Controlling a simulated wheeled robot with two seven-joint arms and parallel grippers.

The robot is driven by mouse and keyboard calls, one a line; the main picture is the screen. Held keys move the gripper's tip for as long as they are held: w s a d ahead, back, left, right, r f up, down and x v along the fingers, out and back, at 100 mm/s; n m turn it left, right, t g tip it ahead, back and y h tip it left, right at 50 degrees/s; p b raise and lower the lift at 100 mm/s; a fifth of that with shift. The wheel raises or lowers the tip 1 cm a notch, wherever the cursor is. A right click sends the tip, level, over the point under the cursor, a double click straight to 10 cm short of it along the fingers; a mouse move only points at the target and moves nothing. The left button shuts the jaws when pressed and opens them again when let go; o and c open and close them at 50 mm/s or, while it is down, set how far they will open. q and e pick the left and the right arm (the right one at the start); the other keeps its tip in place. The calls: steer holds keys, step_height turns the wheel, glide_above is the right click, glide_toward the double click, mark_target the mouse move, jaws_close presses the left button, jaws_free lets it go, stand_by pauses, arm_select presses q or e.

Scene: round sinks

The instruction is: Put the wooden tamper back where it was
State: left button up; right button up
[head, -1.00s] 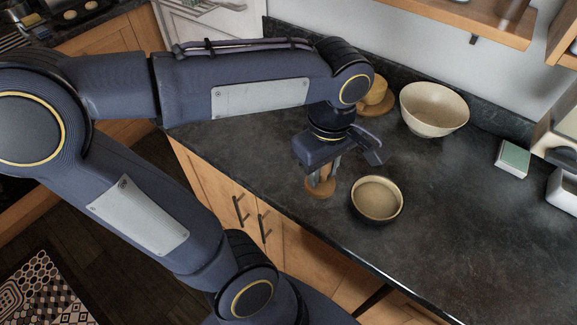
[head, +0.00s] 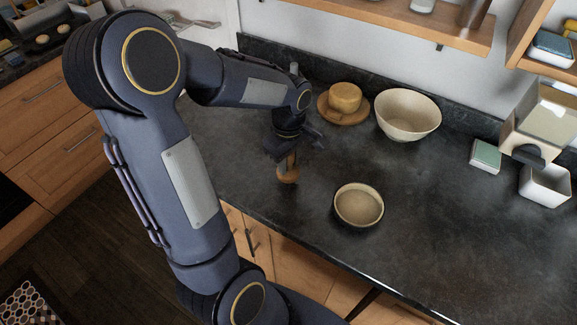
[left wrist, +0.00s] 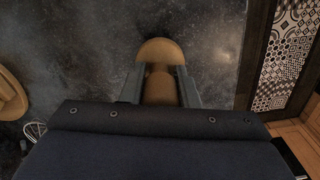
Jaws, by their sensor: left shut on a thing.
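The wooden tamper (head: 288,175) has a round wide base and a narrower handle, and it looks upright. My left gripper (head: 288,157) is shut on its handle, pointing down at the counter. In the left wrist view the tamper (left wrist: 160,52) sits between the two fingers (left wrist: 160,84), its round base beyond the fingertips. I cannot tell whether its base touches the counter. The upper part of the tamper is hidden by the gripper. My right gripper does not show.
A small green-topped box (head: 486,155) and a white container (head: 544,185) stand at right. The counter left of the shallow bowl is clear.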

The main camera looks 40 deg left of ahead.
mark_target(289, 169)
arm_select(q)
steer(key=shift+f, duration=1.45)
steer(key=shift+f, duration=0.25)
steer(key=o, duration=0.9)
steer(key=shift+r, duration=0.1)
step_height(289, 169, up, 12)
steer(key=shift+r, duration=0.1)
steer(key=s+d+m+t+h, duration=0.1)
steer(key=s+d+m+t, duration=0.1)
steer(key=s+d+m, duration=0.1)
steer(key=s+d+m+t+h, duration=0.1)
steer(key=s+d+m, duration=0.3)
steer(key=s+m, duration=0.2)
steer(key=s+d+m+t+h, duration=0.1)
steer(key=s+d+m+t, duration=0.1)
steer(key=s+d+m, duration=0.2)
steer(key=shift+s+m+t+h, duration=0.35)
steer(key=shift+s+m, duration=0.2)
steer(key=shift+m, duration=0.25)
